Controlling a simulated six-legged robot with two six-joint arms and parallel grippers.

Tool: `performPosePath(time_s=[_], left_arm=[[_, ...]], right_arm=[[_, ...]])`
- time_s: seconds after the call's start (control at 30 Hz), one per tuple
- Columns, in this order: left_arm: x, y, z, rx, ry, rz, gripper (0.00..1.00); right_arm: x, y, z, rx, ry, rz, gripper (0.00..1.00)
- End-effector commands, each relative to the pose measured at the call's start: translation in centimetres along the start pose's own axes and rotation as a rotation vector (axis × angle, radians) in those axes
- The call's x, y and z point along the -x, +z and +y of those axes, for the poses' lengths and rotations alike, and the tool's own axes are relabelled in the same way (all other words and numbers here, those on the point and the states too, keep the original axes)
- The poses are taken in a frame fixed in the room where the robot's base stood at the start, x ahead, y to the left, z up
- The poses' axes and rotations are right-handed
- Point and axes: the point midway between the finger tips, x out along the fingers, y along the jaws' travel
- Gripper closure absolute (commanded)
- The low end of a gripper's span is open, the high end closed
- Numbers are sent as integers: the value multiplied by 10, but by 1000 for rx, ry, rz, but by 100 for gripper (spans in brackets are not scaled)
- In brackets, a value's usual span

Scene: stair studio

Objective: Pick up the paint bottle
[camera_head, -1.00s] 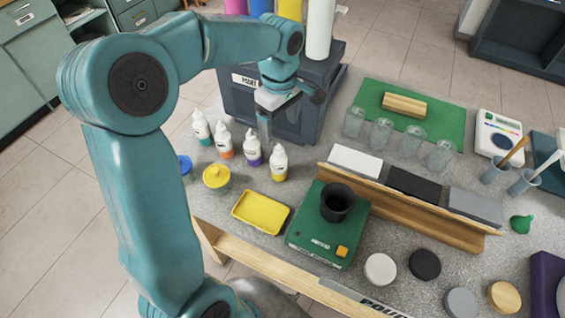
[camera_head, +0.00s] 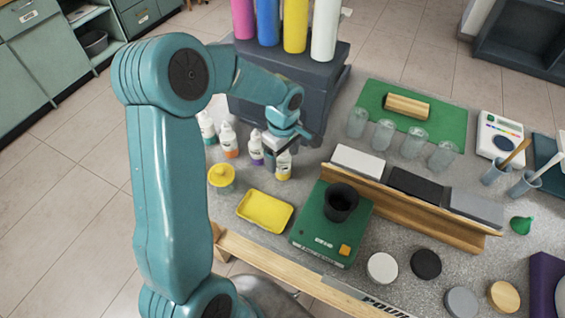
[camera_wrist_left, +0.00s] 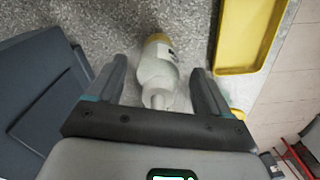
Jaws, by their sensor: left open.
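Several small white paint bottles stand in a row on the speckled counter: one with teal (camera_head: 207,128), one with orange (camera_head: 229,142), one with purple (camera_head: 255,148) and one with yellow (camera_head: 283,170) at the bottom. My left gripper (camera_head: 287,146) is over the yellow one and hides its top. In the left wrist view my left gripper (camera_wrist_left: 158,68) is open, and the yellow-based bottle (camera_wrist_left: 156,70) lies between its fingers with a gap on both sides. My right gripper is not in view.
A yellow tray (camera_head: 265,211) and a yellow-lidded jar (camera_head: 221,177) are close by. A green scale (camera_head: 325,252) with a black cup (camera_head: 341,202) stands to the right. The dark dispenser stand (camera_head: 300,95) with coloured cylinders is behind. Glass cups (camera_head: 383,134) stand farther right.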

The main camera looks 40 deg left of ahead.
Motion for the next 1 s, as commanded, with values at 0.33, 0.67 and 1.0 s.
performPosePath(time_s=[0.33,0.67,1.0], left_arm=[[0,0,0,0,0,0,85],[9,0,0,0,1,1,85],[80,0,2,0,8,2,85]], right_arm=[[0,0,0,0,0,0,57],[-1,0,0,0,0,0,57],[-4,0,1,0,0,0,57]])
